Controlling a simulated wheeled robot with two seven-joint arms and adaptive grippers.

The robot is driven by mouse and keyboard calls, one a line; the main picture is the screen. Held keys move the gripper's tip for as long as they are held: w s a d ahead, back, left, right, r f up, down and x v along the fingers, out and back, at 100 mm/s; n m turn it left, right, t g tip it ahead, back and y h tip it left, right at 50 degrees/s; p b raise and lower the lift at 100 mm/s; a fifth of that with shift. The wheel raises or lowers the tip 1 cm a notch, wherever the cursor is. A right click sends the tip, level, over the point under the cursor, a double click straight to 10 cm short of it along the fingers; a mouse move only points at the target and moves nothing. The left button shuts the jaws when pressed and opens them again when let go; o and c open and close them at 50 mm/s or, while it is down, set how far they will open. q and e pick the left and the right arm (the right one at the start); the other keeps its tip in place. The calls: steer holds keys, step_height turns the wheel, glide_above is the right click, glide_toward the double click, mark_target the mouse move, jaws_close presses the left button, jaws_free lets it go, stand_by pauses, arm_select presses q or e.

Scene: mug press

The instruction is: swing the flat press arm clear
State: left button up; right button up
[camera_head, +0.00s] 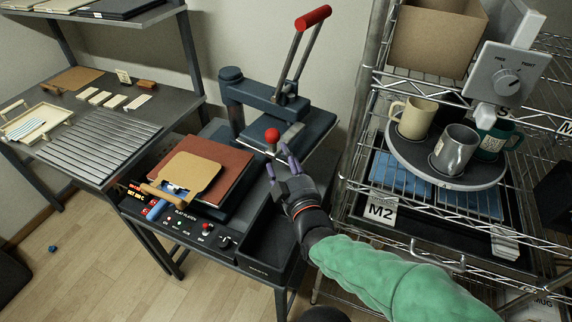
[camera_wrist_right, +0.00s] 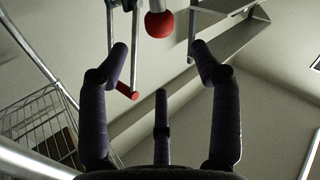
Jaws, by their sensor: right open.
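The flat press (camera_head: 263,98) stands at the centre back, with a dark blue arm and a flat upper plate (camera_head: 310,130) swung out to the right of the rust-red lower platen (camera_head: 217,161). A long lever with a red grip (camera_head: 313,17) rises above the plate. A red ball knob (camera_head: 272,135) sits at the plate's front left. My right gripper (camera_head: 283,162) is open and empty just in front of and below the knob. In the right wrist view the knob (camera_wrist_right: 160,23) shows beyond the open fingers, apart from them. My left gripper is out of view.
A tan pad (camera_head: 186,172) lies on the lower platen above a control panel (camera_head: 180,222). At right, a wire rack holds a round tray (camera_head: 400,155) with several mugs and stands close to my right arm. A grey slatted table (camera_head: 98,145) is at left.

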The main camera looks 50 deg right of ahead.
steer(key=shift+s+a, duration=0.25)
steer(key=shift+s, duration=0.1)
steer(key=shift+c, duration=0.3)
